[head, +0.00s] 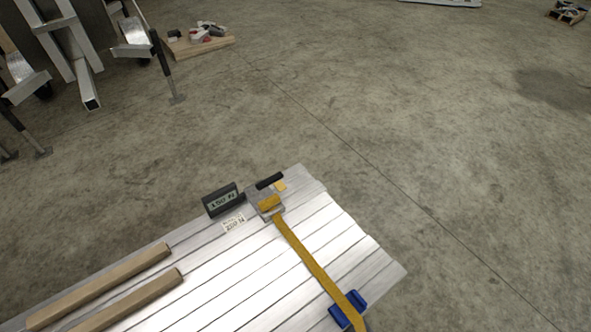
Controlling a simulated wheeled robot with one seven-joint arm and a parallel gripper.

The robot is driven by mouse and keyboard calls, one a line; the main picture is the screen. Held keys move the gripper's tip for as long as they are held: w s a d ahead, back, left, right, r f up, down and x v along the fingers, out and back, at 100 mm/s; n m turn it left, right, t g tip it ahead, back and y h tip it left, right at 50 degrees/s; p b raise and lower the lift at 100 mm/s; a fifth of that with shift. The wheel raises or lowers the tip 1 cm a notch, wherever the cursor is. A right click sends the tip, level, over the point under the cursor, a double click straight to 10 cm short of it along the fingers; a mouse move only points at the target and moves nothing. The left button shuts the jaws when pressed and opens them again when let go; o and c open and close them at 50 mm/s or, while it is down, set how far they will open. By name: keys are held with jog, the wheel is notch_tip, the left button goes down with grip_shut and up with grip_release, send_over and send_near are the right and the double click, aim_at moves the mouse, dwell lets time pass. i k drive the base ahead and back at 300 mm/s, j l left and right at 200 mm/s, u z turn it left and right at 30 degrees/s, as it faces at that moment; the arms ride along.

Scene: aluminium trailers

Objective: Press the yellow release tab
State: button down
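A grey ratchet buckle (257,197) sits near the far edge of a slatted aluminium deck. A black handle (269,181) is at its top. A small yellow tab (280,186) shows just below the handle's right end and looks like the release tab. Another yellow patch (269,202) lies on the buckle body, perhaps wound strap. A yellow strap (310,264) runs from the buckle down to the right across the deck. My gripper is not in view.
A dark display (221,200) reading about 150 N stands left of the buckle, above a white label (233,222). Blue brackets (347,309) flank the strap's lower end. Two wooden bars (100,285) lie at left. Trailer frames (75,45) stand upper left.

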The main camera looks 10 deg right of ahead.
aim_at(279, 186)
jog(key=i+l, duration=0.15)
jog(key=l, duration=0.25)
jog(key=i+l+u, duration=0.1)
jog(key=l, duration=0.25)
jog(key=i+l+u, duration=0.1)
jog(key=l, duration=0.3)
jog(key=i+l, duration=0.2)
jog(key=l, duration=0.2)
